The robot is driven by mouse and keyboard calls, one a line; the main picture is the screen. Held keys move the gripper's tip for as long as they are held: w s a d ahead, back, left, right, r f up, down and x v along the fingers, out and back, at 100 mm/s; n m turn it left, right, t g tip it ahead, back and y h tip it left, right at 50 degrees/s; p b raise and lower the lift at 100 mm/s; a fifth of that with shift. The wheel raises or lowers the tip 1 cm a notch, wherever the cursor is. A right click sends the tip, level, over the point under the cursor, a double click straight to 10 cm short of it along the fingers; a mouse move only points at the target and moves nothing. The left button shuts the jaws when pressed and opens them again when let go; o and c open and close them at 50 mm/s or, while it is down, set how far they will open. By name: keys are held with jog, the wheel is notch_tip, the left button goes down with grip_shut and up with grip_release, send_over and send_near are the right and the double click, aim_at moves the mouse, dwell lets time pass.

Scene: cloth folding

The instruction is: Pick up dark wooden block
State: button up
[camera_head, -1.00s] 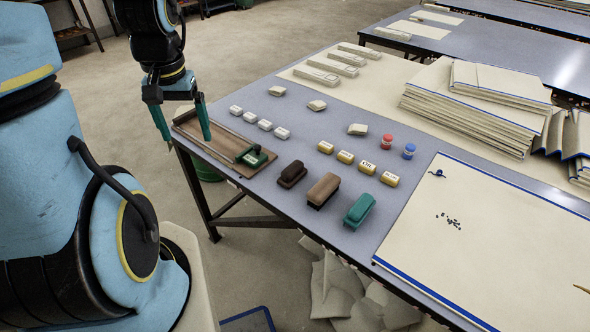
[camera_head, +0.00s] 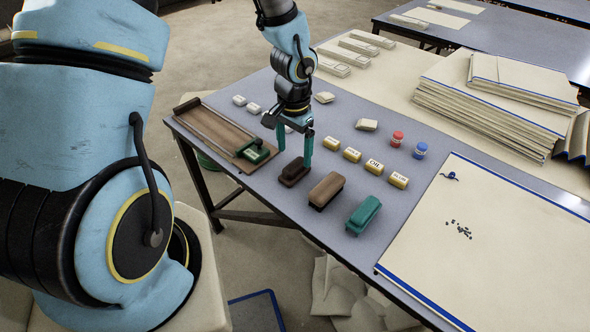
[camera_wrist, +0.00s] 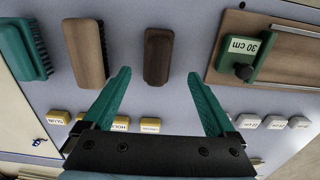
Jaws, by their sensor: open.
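The dark wooden block (camera_head: 293,172) lies on the grey-blue table, left of a lighter brown brush and right of the wooden tray. My gripper (camera_head: 294,158) is above the block with its teal fingers pointing down and spread apart. In the wrist view the dark block (camera_wrist: 158,56) shows upright in the picture, beyond the fingertips and between their lines. The gripper (camera_wrist: 158,80) is open and empty there. I cannot tell the exact height of the fingertips above the table.
A lighter brown brush (camera_head: 326,190) and a teal brush (camera_head: 363,214) lie to the right. A wooden tray (camera_head: 215,131) with a green 30 cm stop (camera_head: 254,152) is on the left. Yellow labelled blocks (camera_head: 352,154) stand behind. Folded cloth (camera_head: 490,107) is stacked at the back right.

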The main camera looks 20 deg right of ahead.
aim_at(295, 163)
jog(key=f, duration=0.5)
jog(key=shift+s+p, duration=0.25)
jog(key=shift+p, duration=0.1)
grip_shut()
dwell(0.4)
